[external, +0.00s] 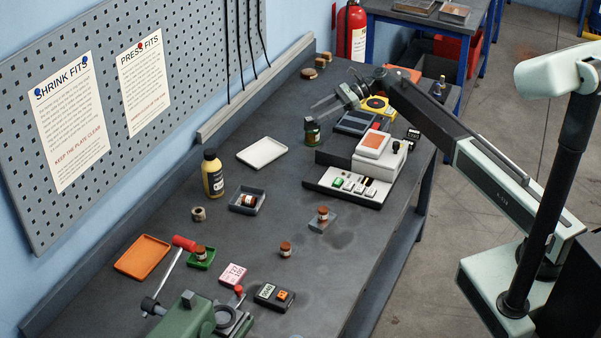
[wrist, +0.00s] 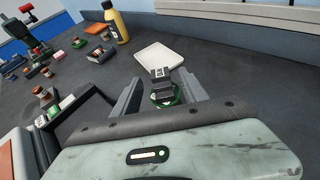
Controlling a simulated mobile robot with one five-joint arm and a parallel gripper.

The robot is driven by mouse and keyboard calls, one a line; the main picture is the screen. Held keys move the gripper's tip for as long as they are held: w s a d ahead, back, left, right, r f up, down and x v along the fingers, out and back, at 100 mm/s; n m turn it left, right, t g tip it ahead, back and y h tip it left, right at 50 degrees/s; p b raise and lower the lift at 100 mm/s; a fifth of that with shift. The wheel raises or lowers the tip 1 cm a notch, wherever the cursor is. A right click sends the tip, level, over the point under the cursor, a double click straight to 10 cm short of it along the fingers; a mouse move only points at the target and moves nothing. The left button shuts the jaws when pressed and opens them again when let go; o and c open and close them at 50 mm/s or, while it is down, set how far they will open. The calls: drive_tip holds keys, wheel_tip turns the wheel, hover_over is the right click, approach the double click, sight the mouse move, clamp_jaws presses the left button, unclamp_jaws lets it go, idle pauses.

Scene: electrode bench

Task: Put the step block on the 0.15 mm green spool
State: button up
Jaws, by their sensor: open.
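In the wrist view there is a gap between the block and each finger. The spool's size marking is not readable.
A white tray (external: 262,153) lies left of the spool, near a yellow bottle (external: 213,176). A white instrument (external: 379,158) with an orange top and a button panel (external: 350,186) stand close on the right. Several copper-coloured spools, a dark tray (external: 247,201) and an orange tray (external: 142,257) lie nearer the camera.

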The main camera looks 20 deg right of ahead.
drive_tip(key=p+v, duration=0.2)
drive_tip(key=v, duration=0.5)
drive_tip(key=shift+d+r, duration=0.15)
drive_tip(key=shift+r, duration=0.05)
drive_tip(key=shift+d, duration=0.35)
